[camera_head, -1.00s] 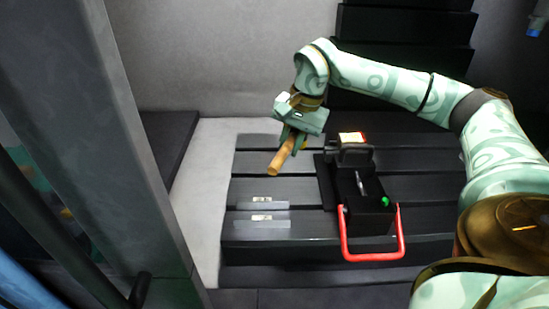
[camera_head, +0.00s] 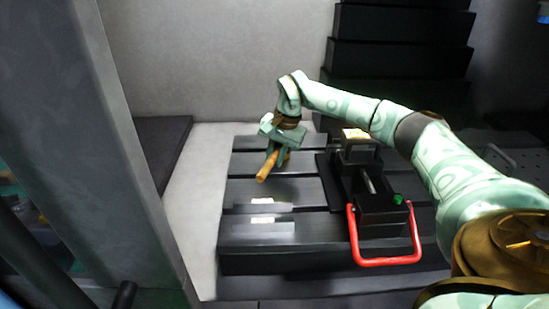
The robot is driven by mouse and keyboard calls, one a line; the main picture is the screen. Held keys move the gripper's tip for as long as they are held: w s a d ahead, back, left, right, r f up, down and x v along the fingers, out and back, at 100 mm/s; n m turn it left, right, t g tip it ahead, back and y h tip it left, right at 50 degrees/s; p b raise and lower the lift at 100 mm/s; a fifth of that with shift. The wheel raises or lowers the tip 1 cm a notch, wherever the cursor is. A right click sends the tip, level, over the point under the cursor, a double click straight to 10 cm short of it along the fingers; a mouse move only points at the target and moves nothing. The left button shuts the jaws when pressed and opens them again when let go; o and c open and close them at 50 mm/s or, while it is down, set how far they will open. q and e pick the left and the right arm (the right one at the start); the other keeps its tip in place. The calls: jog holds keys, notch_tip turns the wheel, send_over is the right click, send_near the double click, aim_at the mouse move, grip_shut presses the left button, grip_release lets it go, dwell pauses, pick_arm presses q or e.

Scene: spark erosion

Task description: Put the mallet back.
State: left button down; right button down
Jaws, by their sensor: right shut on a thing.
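The mallet (camera_head: 267,166) shows as a tan wooden cylinder at the left of the dark slotted table. My right gripper (camera_head: 277,151) is shut on it, and the mallet slants down and to the left from the jaws. The gripper covers part of the mallet, so I cannot tell which part it grips. Whether the mallet touches the table is not clear. My left gripper is not in view.
A black vise (camera_head: 370,185) with a red handle (camera_head: 385,262) and a green button stands right of the gripper. Two small grey blocks (camera_head: 258,228) lie on the slotted table (camera_head: 300,262). A grey post (camera_head: 95,130) fills the left side.

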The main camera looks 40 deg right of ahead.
jog(key=shift+r, duration=0.15)
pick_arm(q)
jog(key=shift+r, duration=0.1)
pick_arm(e)
jog(key=c, duration=1.3)
grip_release()
jog(key=shift+a+f, duration=0.1)
jog(key=shift+f, duration=0.1)
jog(key=shift+s, duration=0.1)
pick_arm(q)
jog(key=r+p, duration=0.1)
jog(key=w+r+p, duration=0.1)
jog(key=p, duration=0.1)
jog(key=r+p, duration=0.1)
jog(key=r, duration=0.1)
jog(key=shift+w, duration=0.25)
pick_arm(e)
jog(key=v, duration=1.2)
jog(key=shift+r, duration=0.2)
jog(key=shift+f, duration=0.1)
